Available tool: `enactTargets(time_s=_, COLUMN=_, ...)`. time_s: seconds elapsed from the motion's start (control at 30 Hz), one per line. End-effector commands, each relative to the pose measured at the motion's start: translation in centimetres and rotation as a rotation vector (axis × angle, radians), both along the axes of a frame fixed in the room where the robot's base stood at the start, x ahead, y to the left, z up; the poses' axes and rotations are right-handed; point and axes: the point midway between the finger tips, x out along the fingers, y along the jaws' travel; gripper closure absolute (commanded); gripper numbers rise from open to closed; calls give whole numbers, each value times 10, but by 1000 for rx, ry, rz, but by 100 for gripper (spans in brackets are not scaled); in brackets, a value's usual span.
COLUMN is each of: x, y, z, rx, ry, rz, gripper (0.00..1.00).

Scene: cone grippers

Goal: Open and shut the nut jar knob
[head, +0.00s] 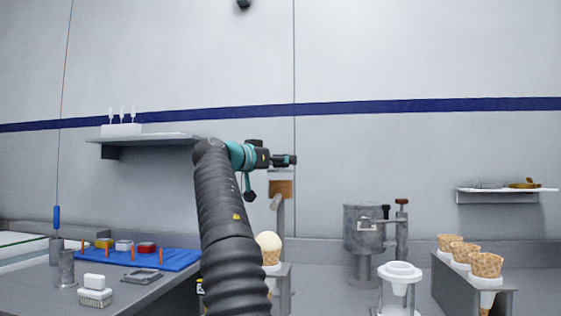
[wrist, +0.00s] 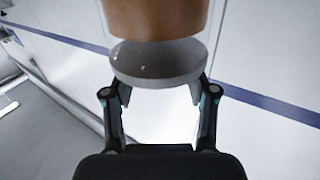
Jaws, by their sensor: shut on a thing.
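The nut jar (head: 281,188) shows brown contents and a grey top in the head view, above a grey post. In the wrist view the jar's brown body (wrist: 157,18) fills the upper middle, with a round grey disc-like knob (wrist: 155,62) at its end. My gripper (head: 290,160) is at the top of the jar in the head view. In the wrist view my gripper (wrist: 158,90) has one finger on each side of the grey knob and is shut on it. The far side of the knob and the exact finger contact are hidden.
A cone with a pale scoop (head: 268,242) stands below the jar, close to my arm. A grey metal machine (head: 363,228), a white cone holder (head: 400,275) and several waffle cones (head: 487,264) are to the right. A blue tray (head: 180,258) lies left.

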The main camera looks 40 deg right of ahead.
Motion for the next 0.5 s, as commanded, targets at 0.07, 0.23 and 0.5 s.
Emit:
enactTargets(time_s=0.07, x=0, y=0, z=-1, rx=2, ry=1, rz=-2, gripper=78)
enactTargets(time_s=0.23, x=0, y=0, z=-1, rx=2, ry=1, rz=-2, gripper=78)
enactTargets(time_s=0.5, x=0, y=0, z=-1, rx=2, ry=1, rz=-2, gripper=17)
